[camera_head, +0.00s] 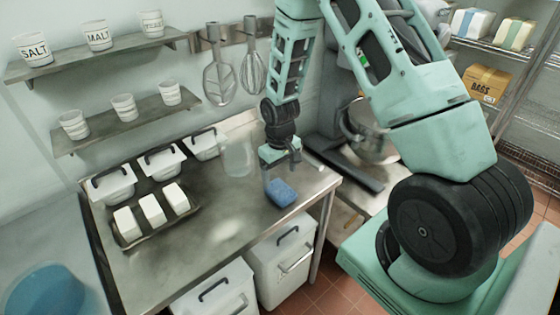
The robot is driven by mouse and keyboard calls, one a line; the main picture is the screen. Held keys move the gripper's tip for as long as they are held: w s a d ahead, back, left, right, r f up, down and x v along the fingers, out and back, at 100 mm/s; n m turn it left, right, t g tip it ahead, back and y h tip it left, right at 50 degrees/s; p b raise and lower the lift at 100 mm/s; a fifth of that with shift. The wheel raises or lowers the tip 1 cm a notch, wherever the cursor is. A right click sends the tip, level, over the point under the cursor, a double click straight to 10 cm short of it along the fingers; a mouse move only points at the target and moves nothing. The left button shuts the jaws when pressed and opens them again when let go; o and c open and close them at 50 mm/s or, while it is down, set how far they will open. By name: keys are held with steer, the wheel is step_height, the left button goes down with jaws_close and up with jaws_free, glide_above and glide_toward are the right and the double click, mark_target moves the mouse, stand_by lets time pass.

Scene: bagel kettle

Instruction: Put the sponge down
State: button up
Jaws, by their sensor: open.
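The blue sponge (281,193) is on the metal table (222,215), near its right end. My gripper (281,172) is just above and behind the sponge in the picture, pointing down. Its jaws are open. The fingertips are small in this view, and I cannot tell whether one still touches the sponge.
White lidded containers (112,184) and a tray (128,234) with white blocks stand on the table's left. A mixer bowl (370,135) is right of my gripper. Whisks (252,72) hang behind. White bins (282,262) are below. The table's front middle is clear.

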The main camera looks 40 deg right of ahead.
mark_target(280, 189)
step_height(280, 189, up, 6)
steer(key=f+b, duration=0.1)
steer(key=s+a+r+n, duration=0.2)
steer(key=s+a+r, duration=0.25)
steer(key=a, duration=0.45)
steer(key=s+a+r+n, duration=0.2)
steer(key=s+a+r, duration=0.2)
steer(key=a+r, duration=0.3)
steer(key=s+a+r+n, duration=0.1)
steer(key=s+a, duration=0.3)
steer(key=s, duration=0.4)
steer(key=s+a+r+n, duration=0.2)
steer(key=s+a+r, duration=0.1)
steer(key=s, duration=0.5)
steer(key=shift+a+y, duration=0.3)
steer(key=shift+a, duration=0.45)
step_height(280, 189, down, 5)
steer(key=b, duration=0.5)
steer(key=shift+w, duration=0.1)
